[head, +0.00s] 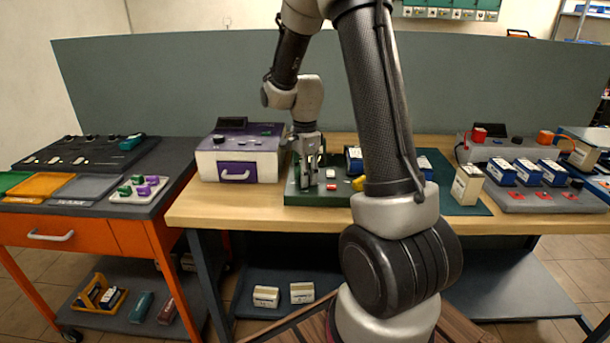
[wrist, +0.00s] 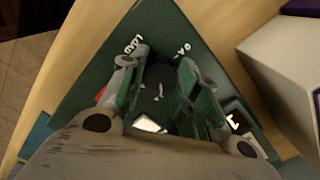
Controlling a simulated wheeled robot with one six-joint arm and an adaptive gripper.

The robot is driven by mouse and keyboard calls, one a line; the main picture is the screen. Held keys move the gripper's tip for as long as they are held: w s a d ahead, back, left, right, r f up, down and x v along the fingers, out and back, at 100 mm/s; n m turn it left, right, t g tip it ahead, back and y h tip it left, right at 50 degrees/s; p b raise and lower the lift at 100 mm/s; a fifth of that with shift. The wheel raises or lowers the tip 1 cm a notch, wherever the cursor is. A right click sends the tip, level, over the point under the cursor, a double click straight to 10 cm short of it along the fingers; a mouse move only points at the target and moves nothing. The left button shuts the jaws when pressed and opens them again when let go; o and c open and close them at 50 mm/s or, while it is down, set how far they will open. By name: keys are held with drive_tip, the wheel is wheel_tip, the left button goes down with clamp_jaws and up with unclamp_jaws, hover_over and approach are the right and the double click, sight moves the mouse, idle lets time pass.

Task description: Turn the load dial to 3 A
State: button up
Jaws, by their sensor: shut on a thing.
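The load dial (wrist: 159,76) is a dark round knob on a green panel (wrist: 137,28), seen in the wrist view between my gripper's fingers. White lettering reading "LOAD" stands beside it, with more white marks to its right that I cannot read surely. My gripper (wrist: 162,88) is shut on the dial from above, one finger on each side. In the head view my gripper (head: 311,178) points down onto the left part of the green panel (head: 293,199), and its fingers hide the dial. The dial's setting cannot be read.
A white and purple box (head: 240,160) stands just left of the panel. On the panel right of my gripper are a white part (head: 331,173) and a red part (head: 331,187). A charger tray with blue batteries (head: 528,172) sits at the right.

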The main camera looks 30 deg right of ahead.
drive_tip(key=shift+m, duration=0.6)
drive_tip(key=o, duration=1.1)
drive_tip(key=shift+c, duration=0.2)
wheel_tip(320, 180, up, 12)
